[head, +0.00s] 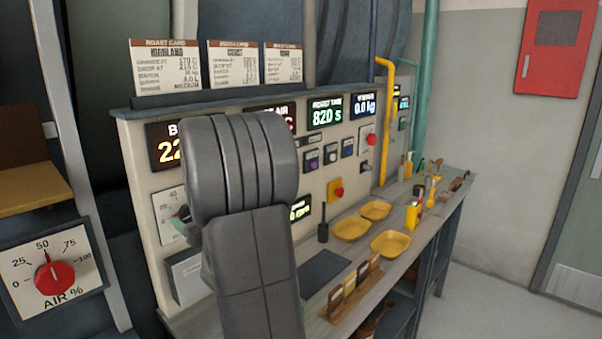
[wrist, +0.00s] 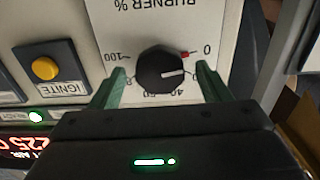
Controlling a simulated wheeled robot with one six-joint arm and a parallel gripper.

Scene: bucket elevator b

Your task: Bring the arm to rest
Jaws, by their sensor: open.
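My gripper (wrist: 160,75) is open in the wrist view, with one green finger on each side of the black burner knob (wrist: 160,70). Gaps show between the fingers and the knob, and nothing is held. The knob sits on a white "BURNER %" plate (wrist: 125,25), seen upside down. A red mark lies on the knob's side toward the 0. In the head view my grey arm (head: 250,230) rises in front of the control panel. It hides most of the gripper and part of the burner plate (head: 168,207).
A yellow IGNITE button (wrist: 45,68) is beside the burner plate. The AIR % dial (head: 53,278) is at left. Floor is clear at right.

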